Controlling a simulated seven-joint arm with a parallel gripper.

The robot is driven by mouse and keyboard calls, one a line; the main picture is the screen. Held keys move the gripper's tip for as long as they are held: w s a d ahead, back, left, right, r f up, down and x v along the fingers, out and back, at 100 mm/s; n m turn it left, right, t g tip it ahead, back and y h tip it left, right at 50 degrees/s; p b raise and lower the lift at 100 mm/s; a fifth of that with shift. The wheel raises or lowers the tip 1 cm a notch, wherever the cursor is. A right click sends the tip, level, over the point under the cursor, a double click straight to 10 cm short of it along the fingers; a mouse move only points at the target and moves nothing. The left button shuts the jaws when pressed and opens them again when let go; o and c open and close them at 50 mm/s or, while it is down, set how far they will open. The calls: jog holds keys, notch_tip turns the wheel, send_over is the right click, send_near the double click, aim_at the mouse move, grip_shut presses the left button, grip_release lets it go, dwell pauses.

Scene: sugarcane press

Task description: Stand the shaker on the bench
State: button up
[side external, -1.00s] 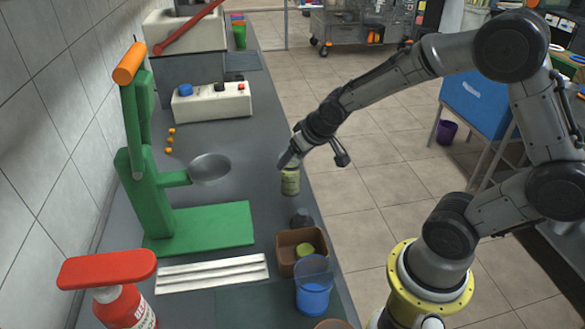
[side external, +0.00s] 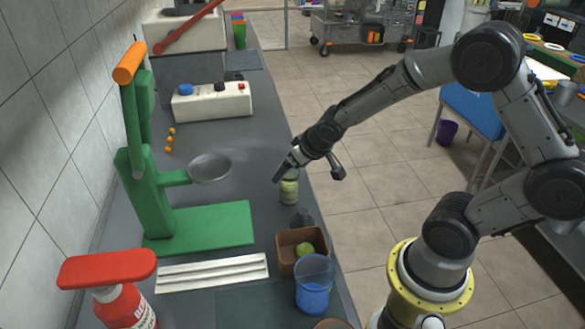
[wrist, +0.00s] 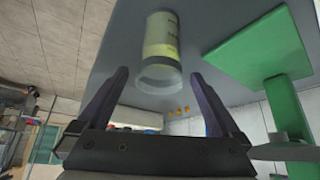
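The shaker (side external: 289,188) is a small clear cylinder with a yellow-green band. In the side external view it looks upright on the grey bench (side external: 262,150), near the right edge. My gripper (side external: 280,176) is just above and left of its top. In the wrist view the shaker (wrist: 161,45) shows beyond the fingertips, roughly in line with the gap between them. The two dark fingers are spread wide, with nothing between them (wrist: 160,92). The shaker's foot is too small to judge its contact exactly.
A green press (side external: 225,222) stands left of the shaker. A dark small object (side external: 301,219), a brown box (side external: 288,262) with a green fruit and a blue cup (side external: 313,290) are nearer the camera. A white control box (side external: 212,103) is farther back. The bench edge is close on the right.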

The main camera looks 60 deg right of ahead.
jog(key=v, duration=1.3)
jog(key=s+a+r+n+y, duration=0.1)
jog(key=s+a+r, duration=0.1)
jog(key=s, duration=0.5)
jog(key=s+a+r+n, duration=0.2)
jog(key=s+a+r, duration=0.1)
jog(key=s, duration=0.4)
jog(key=shift+s+r+g+y, duration=0.4)
jog(key=shift+r, duration=0.15)
